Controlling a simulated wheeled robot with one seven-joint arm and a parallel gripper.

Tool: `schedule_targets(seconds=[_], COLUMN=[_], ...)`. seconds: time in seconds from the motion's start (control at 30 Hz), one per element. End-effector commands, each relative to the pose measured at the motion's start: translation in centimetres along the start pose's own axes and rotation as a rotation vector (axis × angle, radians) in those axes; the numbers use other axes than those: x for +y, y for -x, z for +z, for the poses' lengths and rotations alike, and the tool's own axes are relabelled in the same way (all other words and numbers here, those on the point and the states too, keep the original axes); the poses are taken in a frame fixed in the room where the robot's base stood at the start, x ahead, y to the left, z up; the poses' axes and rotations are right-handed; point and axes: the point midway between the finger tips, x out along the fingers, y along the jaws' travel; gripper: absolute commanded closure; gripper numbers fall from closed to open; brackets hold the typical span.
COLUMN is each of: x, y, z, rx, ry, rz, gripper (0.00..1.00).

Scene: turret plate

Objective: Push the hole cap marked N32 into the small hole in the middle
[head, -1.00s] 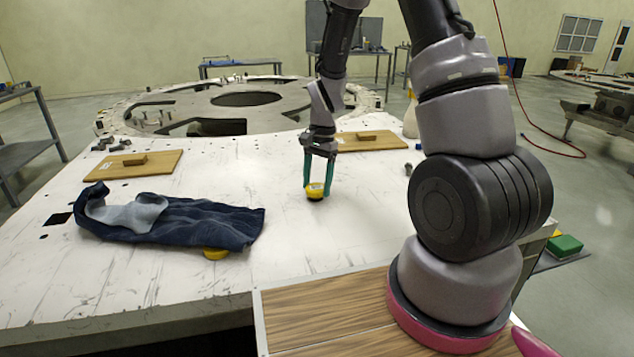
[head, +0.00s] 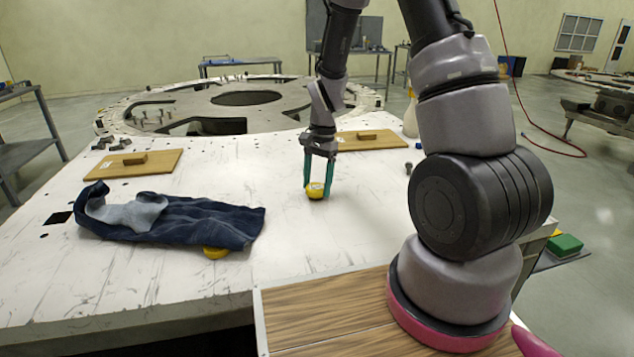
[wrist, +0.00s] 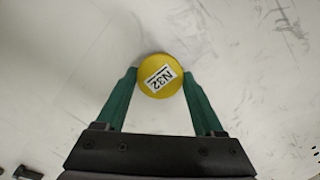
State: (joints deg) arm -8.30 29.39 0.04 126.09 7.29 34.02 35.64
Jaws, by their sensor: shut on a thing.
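The yellow hole cap marked N32 (head: 315,191) is between the green fingers of my gripper (head: 317,188), out on the white plate (head: 350,235). In the wrist view the round cap (wrist: 160,76) shows its N32 label face up, and the fingertips of my gripper (wrist: 160,78) touch it from both sides. The cap looks level and is down at the plate surface. No small hole shows around it; whatever lies under the cap is hidden.
A dark blue denim garment (head: 185,222) lies on the left of the plate, with another yellow piece (head: 215,253) partly under its edge. The plate around my gripper is clear.

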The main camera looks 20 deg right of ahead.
Motion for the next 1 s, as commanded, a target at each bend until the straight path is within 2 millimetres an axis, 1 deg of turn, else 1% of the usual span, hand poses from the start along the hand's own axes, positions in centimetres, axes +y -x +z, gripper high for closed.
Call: schedule_targets(seconds=[1.0], x=[0.0], y=[-1.2], z=[-0.2], rx=[0.0], ry=[0.0], rz=[0.0], gripper=[0.85])
